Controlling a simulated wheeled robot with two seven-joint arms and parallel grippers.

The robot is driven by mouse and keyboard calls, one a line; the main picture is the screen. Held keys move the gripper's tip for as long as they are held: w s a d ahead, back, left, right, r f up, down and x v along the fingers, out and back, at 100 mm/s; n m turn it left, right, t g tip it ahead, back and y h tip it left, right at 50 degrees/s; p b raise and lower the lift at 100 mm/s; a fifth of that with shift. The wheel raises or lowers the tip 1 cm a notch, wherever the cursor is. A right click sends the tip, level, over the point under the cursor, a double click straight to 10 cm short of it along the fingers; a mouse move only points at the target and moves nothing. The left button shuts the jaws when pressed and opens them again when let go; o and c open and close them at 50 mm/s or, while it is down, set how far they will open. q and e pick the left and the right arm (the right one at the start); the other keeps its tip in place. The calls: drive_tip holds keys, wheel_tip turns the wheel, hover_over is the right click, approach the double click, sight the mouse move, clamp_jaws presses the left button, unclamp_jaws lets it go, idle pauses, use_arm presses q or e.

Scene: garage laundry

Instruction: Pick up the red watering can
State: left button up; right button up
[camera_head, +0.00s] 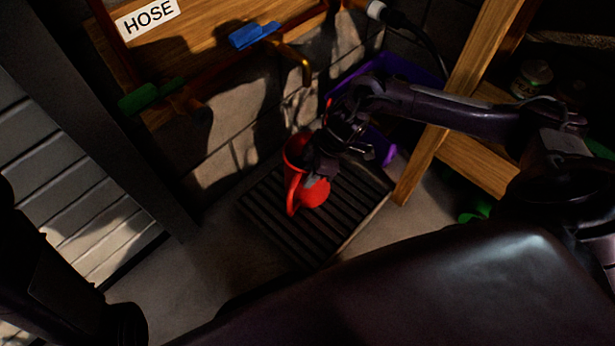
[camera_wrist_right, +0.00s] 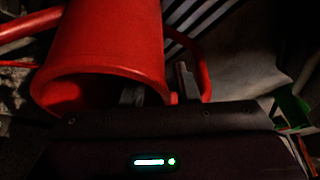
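The red watering can (camera_head: 314,194) stands on a dark slatted grate (camera_head: 345,215) beside the brick wall. My right gripper (camera_head: 318,172) is at the can's top, covering part of it. In the right wrist view the can (camera_wrist_right: 110,45) fills the upper left, its open mouth facing the gripper and its curved handle (camera_wrist_right: 203,65) to the right. The right gripper's fingers (camera_wrist_right: 158,90) are apart: one shows inside the mouth, the other outside the wall near the handle. Firm contact with the wall cannot be seen. My left gripper is not in view; only dark left arm parts show.
A wooden board with a HOSE sign (camera_head: 150,17), a blue-handled tap (camera_head: 254,35) and a green handle (camera_head: 150,96) are above the grate. A purple bin (camera_head: 405,70) is behind my right arm. A wooden shelf frame (camera_head: 430,150) stands at right. Bare floor lies left of the grate.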

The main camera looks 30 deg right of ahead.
drive_tip(key=shift+b+x, duration=0.3)
drive_tip(key=shift+x, duration=0.7)
clamp_jaws()
idle(0.6)
drive_tip(key=shift+w+r, duration=0.1)
drive_tip(key=shift+r, duration=0.1)
